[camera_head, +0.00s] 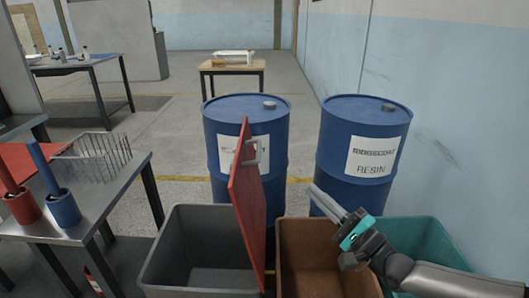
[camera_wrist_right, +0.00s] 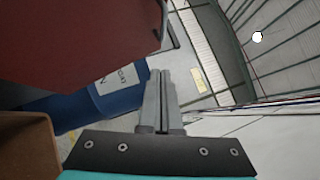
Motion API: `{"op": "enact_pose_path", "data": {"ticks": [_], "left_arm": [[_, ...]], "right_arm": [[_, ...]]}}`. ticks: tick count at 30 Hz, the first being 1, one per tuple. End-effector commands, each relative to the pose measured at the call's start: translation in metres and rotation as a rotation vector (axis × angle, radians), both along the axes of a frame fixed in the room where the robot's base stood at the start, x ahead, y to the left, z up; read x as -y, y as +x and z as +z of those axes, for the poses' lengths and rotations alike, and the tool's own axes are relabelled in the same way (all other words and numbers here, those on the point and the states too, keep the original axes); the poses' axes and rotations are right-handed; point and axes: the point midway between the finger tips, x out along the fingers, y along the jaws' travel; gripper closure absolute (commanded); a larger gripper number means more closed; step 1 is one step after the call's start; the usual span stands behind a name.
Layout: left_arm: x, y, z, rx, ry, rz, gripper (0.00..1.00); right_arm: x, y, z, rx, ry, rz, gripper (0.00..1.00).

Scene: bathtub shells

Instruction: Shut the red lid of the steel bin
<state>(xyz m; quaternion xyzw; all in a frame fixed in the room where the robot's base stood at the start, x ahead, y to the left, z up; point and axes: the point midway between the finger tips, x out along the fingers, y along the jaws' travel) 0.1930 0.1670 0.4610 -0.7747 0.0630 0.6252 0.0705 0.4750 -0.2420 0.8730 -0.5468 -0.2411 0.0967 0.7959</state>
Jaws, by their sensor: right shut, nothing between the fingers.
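The steel bin (camera_head: 165,248) is grey, open-topped and looks empty, at the lower middle of the head view. Its red lid (camera_head: 248,195) stands nearly upright along the bin's right side, with a grey handle (camera_head: 250,152) near its top. The red lid also fills the upper left of the right wrist view (camera_wrist_right: 75,40). My right gripper (camera_head: 318,195) is shut and empty, to the right of the lid above the brown bin, apart from the lid. It shows at the middle of the right wrist view (camera_wrist_right: 160,75). My left gripper is out of view.
A brown bin (camera_head: 315,255) and a teal bin (camera_head: 440,245) stand right of the steel bin. Two blue drums (camera_head: 225,115) (camera_head: 340,120) stand close behind. A metal table (camera_head: 100,205) with a wire basket (camera_head: 97,155) is at left. Open floor lies beyond.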

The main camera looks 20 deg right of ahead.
Motion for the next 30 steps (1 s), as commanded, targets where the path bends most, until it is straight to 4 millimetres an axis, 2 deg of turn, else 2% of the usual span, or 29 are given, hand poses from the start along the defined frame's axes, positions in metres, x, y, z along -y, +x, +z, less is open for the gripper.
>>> {"op": "enact_pose_path", "data": {"ticks": [5,22,25,30], "left_arm": [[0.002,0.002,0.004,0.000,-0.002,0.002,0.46],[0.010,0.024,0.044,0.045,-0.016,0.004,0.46],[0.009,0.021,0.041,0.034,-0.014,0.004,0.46],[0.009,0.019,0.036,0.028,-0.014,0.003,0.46]], "right_arm": [[-0.004,0.012,0.004,0.002,0.011,-0.002,1.00],[-0.042,0.089,0.029,0.003,0.007,0.001,1.00],[-0.059,0.091,0.037,0.000,0.010,0.003,1.00],[-0.072,0.096,0.044,0.000,0.008,0.001,1.00]]}}
